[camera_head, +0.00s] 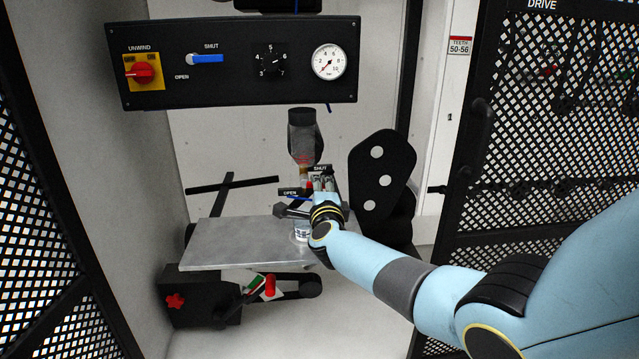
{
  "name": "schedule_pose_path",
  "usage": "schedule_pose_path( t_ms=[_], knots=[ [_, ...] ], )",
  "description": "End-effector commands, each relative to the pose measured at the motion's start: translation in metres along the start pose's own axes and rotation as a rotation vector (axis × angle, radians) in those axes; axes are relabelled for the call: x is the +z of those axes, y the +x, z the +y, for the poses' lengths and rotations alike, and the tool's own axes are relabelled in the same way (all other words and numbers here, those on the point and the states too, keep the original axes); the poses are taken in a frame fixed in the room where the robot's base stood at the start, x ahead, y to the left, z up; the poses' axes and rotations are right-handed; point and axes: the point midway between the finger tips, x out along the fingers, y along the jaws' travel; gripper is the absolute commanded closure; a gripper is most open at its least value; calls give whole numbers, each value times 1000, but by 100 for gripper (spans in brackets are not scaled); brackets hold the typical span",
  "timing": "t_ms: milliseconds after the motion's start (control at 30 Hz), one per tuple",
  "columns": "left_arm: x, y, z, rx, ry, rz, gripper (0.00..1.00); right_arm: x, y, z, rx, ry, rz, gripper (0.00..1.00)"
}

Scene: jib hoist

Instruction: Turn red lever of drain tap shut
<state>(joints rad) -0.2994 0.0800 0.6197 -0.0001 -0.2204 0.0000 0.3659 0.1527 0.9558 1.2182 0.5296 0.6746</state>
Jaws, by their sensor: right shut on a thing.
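The drain tap (304,171) sits under a dark, bottle-shaped bowl (303,138) at the middle of the head view. A SHUT label (320,168) is at its upper right and an OPEN label (290,192) at its lower left. A small bit of the red lever (310,185) shows by my right gripper (317,188). My right gripper is shut at the tap, with the lever between its fingers as far as I can tell. Its fingers and wrist hide most of the lever, so its exact angle is unclear. My left gripper is out of view.
A grey plate (225,245) lies below the tap, with a small clear jar (300,232) partly behind my wrist. A black control panel (232,64) hangs above. Black mesh doors stand at left (50,220) and right (540,200). A black guard (381,180) is close right.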

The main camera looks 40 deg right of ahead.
Motion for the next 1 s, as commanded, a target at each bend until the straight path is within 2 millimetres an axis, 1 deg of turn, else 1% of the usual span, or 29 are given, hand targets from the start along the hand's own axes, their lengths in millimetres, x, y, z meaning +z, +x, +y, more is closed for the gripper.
schedule_pose_path(
  t_ms=[100, 300, 800, 833, 1000],
  knots=[
    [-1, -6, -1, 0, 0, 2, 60, 1, -1, -2, 3, -53, -1, 100],
    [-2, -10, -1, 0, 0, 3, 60, 1, -1, -3, 4, -107, -1, 100],
    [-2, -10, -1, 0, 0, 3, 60, 1, -1, -2, 4, -126, -2, 100],
    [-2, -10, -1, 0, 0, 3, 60, 1, -1, -2, 4, -126, -2, 85],
    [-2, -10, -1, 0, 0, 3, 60, 1, -1, -3, 3, -125, -1, 63]
  ],
)
